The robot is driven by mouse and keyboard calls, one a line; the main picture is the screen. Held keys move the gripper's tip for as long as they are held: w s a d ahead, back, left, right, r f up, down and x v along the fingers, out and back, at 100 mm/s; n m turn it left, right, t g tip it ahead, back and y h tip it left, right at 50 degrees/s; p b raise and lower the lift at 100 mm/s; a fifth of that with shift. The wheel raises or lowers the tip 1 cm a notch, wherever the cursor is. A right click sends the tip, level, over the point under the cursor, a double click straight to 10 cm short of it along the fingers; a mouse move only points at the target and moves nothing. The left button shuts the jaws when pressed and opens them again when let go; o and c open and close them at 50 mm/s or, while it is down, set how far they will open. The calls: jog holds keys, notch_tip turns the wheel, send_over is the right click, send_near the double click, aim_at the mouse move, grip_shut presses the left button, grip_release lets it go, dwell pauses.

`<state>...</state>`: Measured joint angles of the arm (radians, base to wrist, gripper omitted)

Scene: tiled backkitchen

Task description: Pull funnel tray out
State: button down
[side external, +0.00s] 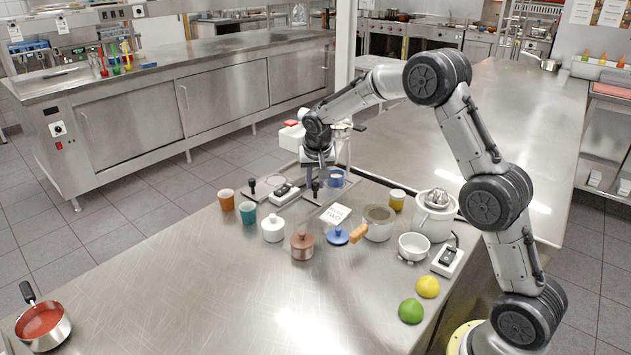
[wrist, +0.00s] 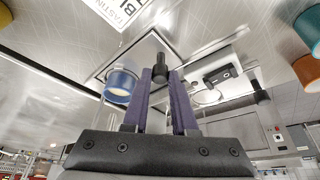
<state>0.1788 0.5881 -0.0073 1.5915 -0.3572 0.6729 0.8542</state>
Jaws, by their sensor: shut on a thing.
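My gripper (side external: 317,172) is low over the far edge of the steel counter in the side external view. In the wrist view, its two purple fingers (wrist: 161,78) are closed around a black upright handle (wrist: 159,60). The handle (side external: 315,188) rises from a flat steel plate, apparently the tray (wrist: 133,47); the fingers hide part of it. A blue cup with pale contents (wrist: 120,85) is beside the fingers and also shows in the side external view (side external: 336,179). A pale funnel-like piece (side external: 341,130) is partly behind my wrist; its link to the tray is unclear.
A second black handle (side external: 252,184) and a white switch box (side external: 284,194) are left of my gripper. The front-left counter is mostly clear.

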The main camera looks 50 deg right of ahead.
jog(key=a, duration=1)
jog(key=shift+a, duration=0.1)
jog(key=c, duration=0.7)
grip_release()
jog(key=v, duration=1.4)
